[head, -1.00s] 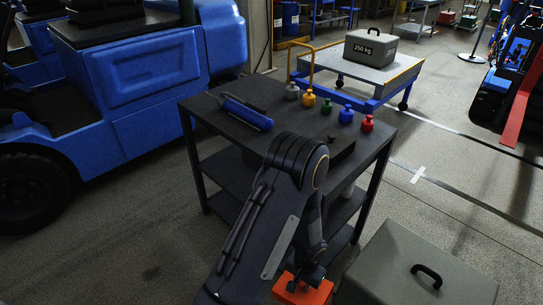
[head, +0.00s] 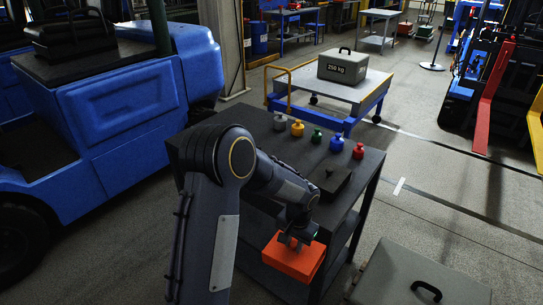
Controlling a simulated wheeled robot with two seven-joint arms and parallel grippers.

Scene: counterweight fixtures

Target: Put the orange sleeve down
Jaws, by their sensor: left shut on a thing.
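The orange sleeve (head: 293,258) is a block-like orange piece at the lower middle of the head view. My left gripper (head: 296,240) is shut on its top and holds it in front of the near side of the dark cart (head: 368,166). I cannot tell whether the sleeve touches the cart. My left arm hides part of the cart top and whatever lies behind the arm. My right gripper is not in view.
Several coloured weights, among them a red one (head: 358,151), stand along the cart's far edge. A black block (head: 330,178) sits on its right part. A grey handled box (head: 420,278) stands at lower right. A blue-framed trolley (head: 365,92) bears a 250 kg weight (head: 342,67). A blue vehicle (head: 120,100) stands left.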

